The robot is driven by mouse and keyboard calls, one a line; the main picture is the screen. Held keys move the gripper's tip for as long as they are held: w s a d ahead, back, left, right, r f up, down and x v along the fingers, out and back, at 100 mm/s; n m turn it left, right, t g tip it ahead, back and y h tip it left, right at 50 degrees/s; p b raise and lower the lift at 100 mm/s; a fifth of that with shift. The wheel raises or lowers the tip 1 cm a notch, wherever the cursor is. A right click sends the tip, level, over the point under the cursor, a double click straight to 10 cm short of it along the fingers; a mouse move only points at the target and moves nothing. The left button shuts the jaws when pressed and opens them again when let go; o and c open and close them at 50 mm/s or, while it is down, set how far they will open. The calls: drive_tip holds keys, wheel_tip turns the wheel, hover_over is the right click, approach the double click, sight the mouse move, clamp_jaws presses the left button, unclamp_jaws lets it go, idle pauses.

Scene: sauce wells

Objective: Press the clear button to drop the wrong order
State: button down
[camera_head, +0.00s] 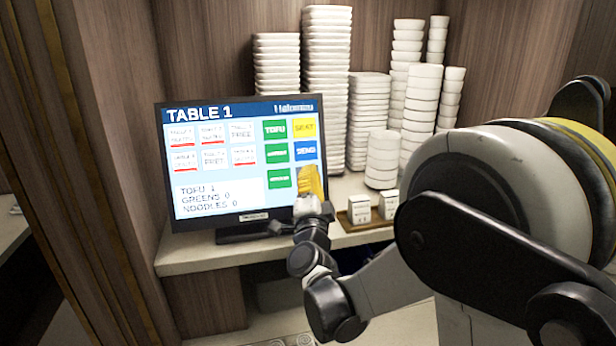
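A touchscreen (244,212) headed "TABLE 1" stands on the counter, showing "TOFU 1, GREENS 0, NOODLES 0". On its right side are a green TOFU tile (275,129), a yellow tile (303,128), a blue tile (306,151) that looks like "SEND", and more green tiles. I cannot read "clear" on any tile; the small lettering is blurred. My gripper (311,190) is in front of the screen's lower right corner and hides part of it. A yellow patch shows at its tip. Whether it touches the screen, and whether its fingers are open, I cannot tell.
Tall stacks of white dishes (327,75) and bowls (383,160) stand behind and right of the screen. A small tray (350,224) with two white boxes (359,209) sits close to my gripper's right. A wooden wall panel (115,150) borders the left.

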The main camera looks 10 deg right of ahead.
drive_tip(key=shift+w+f, duration=0.15)
drive_tip(key=shift+w, duration=0.3)
drive_tip(key=shift+w+f+b, duration=0.1)
drive_tip(key=shift+w+b, duration=0.25)
drive_tip(key=shift+b, duration=0.15)
idle(0.6)
drive_tip(key=shift+s, duration=0.1)
drive_tip(key=shift+s+r, duration=0.25)
drive_tip(key=shift+s, duration=0.45)
drive_tip(key=s, duration=0.1)
drive_tip(key=s+r, duration=0.1)
drive_tip(key=s, duration=0.1)
drive_tip(key=s+p, duration=0.1)
drive_tip(key=shift+s+r, duration=0.25)
drive_tip(key=shift+s, duration=0.15)
idle(0.6)
